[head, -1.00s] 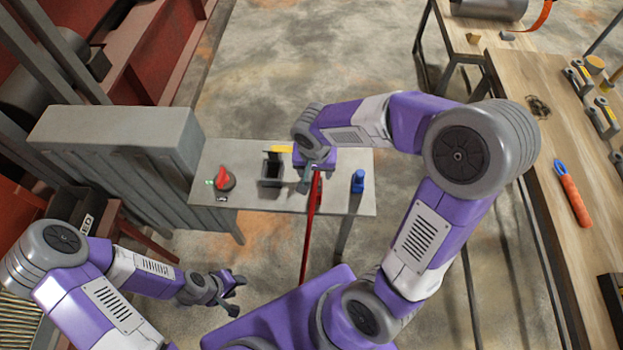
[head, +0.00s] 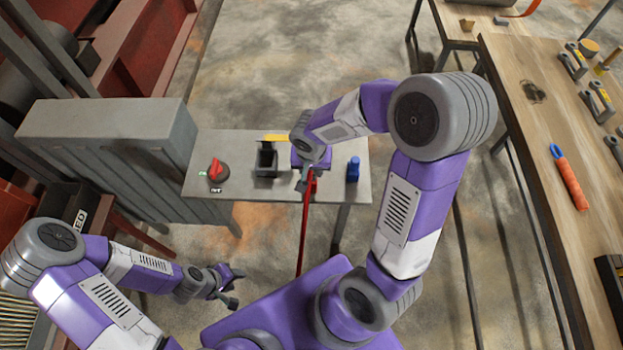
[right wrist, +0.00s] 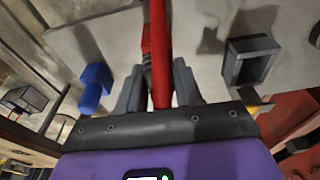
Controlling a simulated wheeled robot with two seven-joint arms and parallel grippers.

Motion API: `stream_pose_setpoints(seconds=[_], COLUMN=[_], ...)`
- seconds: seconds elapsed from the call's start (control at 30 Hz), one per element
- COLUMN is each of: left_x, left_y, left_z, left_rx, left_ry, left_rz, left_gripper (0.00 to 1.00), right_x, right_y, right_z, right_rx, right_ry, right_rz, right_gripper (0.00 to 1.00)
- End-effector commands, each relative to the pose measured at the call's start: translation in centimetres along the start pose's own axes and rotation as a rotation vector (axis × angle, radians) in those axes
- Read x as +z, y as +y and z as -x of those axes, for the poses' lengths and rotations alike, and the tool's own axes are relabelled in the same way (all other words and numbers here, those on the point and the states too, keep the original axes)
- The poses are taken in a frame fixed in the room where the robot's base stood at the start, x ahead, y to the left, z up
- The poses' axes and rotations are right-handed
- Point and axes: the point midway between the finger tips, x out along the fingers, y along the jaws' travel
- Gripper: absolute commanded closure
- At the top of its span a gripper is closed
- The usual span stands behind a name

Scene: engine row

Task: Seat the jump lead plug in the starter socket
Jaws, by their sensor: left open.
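The starter socket (head: 265,166) is a dark open-topped box on the grey table, with a yellow strip at its back edge. It also shows in the right wrist view (right wrist: 248,66), apart from my gripper. My right gripper (head: 306,184) is over the table just right of the socket. In the right wrist view, its fingers (right wrist: 158,88) close on both sides of the red jump lead plug (right wrist: 159,60). The red lead (head: 305,225) hangs over the table's front edge. The plug's end is hard to make out. My left gripper (head: 232,288) is open and empty, low in front of the table.
A red rotary switch (head: 217,170) stands on the grey table (head: 230,143) left of the socket. A blue piece (head: 353,168) stands at its right. A grey ribbed cabinet (head: 110,130) is at the left. A wooden bench (head: 530,130) with tools is at the right.

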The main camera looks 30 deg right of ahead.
Motion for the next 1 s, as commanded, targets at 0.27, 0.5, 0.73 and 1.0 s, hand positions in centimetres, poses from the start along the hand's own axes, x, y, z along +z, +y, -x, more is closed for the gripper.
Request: stream_pose_setpoints(seconds=[0.27,0.5,0.73,1.0], left_x=[-0.01,-0.01,-0.01,0.0], left_y=[0.0,0.0,0.0,0.0], left_z=[0.01,0.01,0.01,0.01], left_rx=[0.0,0.0,0.0,0.0], left_ry=[0.0,0.0,0.0,0.0], left_rz=[0.0,0.0,0.0,0.0], left_gripper=[0.57,0.57,0.57,0.57], right_x=[-0.01,-0.01,-0.01,-0.02], right_y=[-0.01,-0.01,-0.02,-0.02], right_z=[0.02,0.03,0.03,0.04], right_rx=[0.0,0.0,0.0,-0.001], right_ry=[0.0,0.0,0.0,0.001], right_rz=[0.0,0.0,0.0,0.0], right_gripper=[1.0,1.0,1.0,1.0])
